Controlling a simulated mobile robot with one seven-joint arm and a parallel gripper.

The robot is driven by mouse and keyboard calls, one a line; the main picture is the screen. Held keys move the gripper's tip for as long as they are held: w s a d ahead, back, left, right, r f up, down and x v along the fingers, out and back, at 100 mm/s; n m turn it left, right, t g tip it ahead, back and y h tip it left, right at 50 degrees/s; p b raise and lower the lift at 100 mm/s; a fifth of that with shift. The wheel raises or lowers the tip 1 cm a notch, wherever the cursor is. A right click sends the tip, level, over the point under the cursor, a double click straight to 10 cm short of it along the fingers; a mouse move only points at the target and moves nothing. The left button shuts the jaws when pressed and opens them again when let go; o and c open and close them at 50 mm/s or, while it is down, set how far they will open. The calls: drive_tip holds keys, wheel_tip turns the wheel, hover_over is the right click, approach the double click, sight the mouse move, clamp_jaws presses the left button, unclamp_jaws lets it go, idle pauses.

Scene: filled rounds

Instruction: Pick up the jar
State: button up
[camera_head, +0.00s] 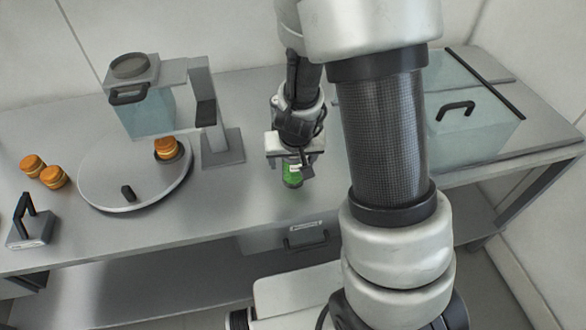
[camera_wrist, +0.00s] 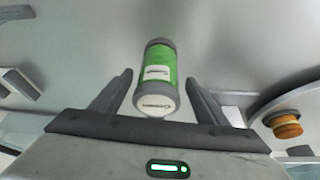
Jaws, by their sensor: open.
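The jar (camera_head: 292,174) is green with grey ends and stands on the metal table, partly hidden by my gripper in the head view. In the wrist view the jar (camera_wrist: 158,78) shows a green body, white labels and a pale end toward the camera. My gripper (camera_head: 297,166) is directly above or at the jar in the head view. In the wrist view my gripper (camera_wrist: 158,90) is open, with one finger on each side of the jar and a gap visible on both sides.
A round turntable (camera_head: 110,188) with an orange-brown round (camera_head: 166,148) is at left, beside a dispenser (camera_head: 144,100) on a grey stand (camera_head: 222,148). Two more rounds (camera_head: 43,172) and a handled block (camera_head: 30,228) lie further left. A clear lidded bin (camera_head: 475,125) is at right.

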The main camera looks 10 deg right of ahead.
drive_tip(key=x, duration=0.1)
drive_tip(key=b+x, duration=0.1)
drive_tip(key=x, duration=0.2)
drive_tip(key=shift+s+d+f+b, duration=0.15)
drive_tip(key=shift+s+b, duration=0.2)
drive_tip(key=shift+w+f, duration=0.3)
drive_tip(key=shift+f, duration=0.1)
drive_tip(key=c, duration=1.3)
